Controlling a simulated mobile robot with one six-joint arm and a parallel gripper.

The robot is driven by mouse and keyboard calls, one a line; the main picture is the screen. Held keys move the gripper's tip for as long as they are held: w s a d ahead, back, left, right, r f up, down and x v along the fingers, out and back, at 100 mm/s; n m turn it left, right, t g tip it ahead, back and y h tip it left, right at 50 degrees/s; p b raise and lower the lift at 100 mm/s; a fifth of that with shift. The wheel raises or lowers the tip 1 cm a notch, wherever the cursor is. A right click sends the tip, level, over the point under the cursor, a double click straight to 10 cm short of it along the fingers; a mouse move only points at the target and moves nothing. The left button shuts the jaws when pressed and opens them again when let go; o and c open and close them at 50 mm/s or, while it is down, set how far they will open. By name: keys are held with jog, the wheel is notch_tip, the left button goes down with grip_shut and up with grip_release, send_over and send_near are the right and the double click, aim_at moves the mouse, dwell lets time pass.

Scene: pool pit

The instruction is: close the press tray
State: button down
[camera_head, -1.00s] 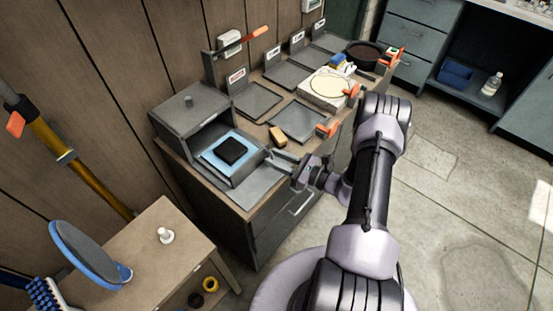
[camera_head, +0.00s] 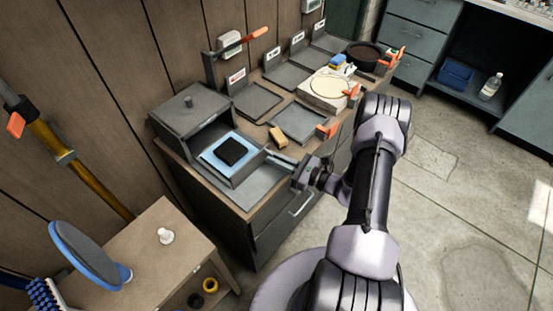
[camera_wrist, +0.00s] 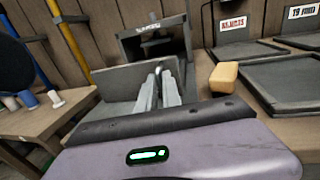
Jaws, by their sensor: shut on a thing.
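The press (camera_head: 190,108) is a dark grey box with a knob on its lid, at the left end of the counter. Its tray (camera_head: 247,170) sticks out of the front opening, with a light blue pad (camera_head: 213,163) and a black square block (camera_head: 232,151) on it. My gripper (camera_head: 272,156) is at the tray's outer front edge, with its fingers shut there. In the wrist view the fingers (camera_wrist: 166,84) are close together at the grey tray front (camera_wrist: 118,84), shut on its handle, which they mostly hide. The press housing (camera_wrist: 150,42) stands behind.
A tan block (camera_head: 278,137) lies just right of the tray, and it also shows in the wrist view (camera_wrist: 224,76). Dark flat plates (camera_head: 257,101) line the counter to the right. A low wooden table (camera_head: 160,245) stands at the front left. The floor right of my arm is clear.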

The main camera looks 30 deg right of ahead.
aim_at(257, 150)
dwell(0.8)
jog(key=x, duration=0.3)
jog(key=d+b+x, duration=0.1)
jog(key=x, duration=0.2)
jog(key=w+b+x, duration=0.1)
jog(key=x, duration=0.2)
jog(key=shift+s+d, duration=0.1)
jog(key=shift+d, duration=0.15)
jog(key=c, duration=1.5)
grip_release()
jog(key=p+v, duration=0.3)
jog(key=v, duration=1.4)
jog(key=shift+s+d, duration=0.15)
jog(key=shift+d, duration=0.05)
jog(key=shift+c, duration=0.5)
